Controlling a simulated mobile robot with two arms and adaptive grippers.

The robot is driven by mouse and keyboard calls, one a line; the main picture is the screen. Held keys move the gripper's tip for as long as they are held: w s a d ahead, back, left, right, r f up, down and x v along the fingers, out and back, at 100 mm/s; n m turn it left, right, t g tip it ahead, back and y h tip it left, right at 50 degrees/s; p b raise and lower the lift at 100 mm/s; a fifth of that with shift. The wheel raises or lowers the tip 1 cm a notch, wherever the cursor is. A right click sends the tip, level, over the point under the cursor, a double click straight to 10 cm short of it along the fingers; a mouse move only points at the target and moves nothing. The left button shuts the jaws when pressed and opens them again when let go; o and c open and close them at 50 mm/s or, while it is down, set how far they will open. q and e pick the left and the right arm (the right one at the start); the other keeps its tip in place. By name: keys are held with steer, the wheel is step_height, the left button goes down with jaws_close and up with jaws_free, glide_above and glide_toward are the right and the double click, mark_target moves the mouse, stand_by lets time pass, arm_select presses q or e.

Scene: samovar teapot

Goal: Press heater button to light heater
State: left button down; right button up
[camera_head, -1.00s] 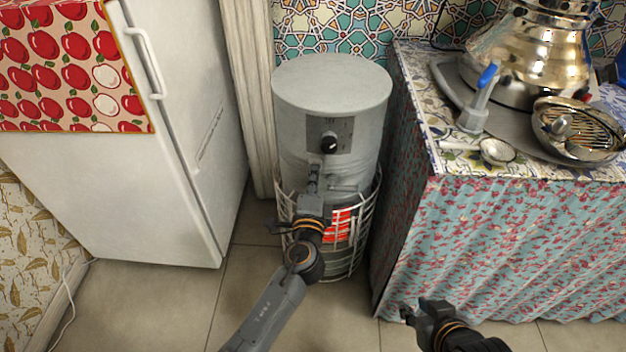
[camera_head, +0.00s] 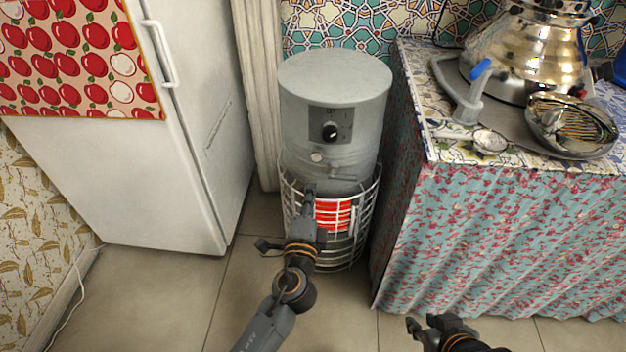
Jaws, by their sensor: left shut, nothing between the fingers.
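The grey cylindrical heater (camera_head: 335,85) stands on the floor between the fridge and the cloth-covered table. Its front has a black dial (camera_head: 330,131) on a dark plate, with a small pale round button (camera_head: 316,156) below it. A bright red-orange panel (camera_head: 333,214) glows behind the wire guard. My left gripper (camera_head: 309,187) is shut and empty, pointing up in front of the guard. Its fingertips are below the button and appear apart from it. The arm hides part of the guard's left side. My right gripper (camera_head: 412,324) is low at the bottom edge; its finger opening is unclear.
A white fridge (camera_head: 190,180) stands to the left. The tiled floor (camera_head: 165,290) is clear at the front left.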

arm_select(q)
steer(key=shift+s, duration=2.2)
steer(key=shift+a+f, duration=0.1)
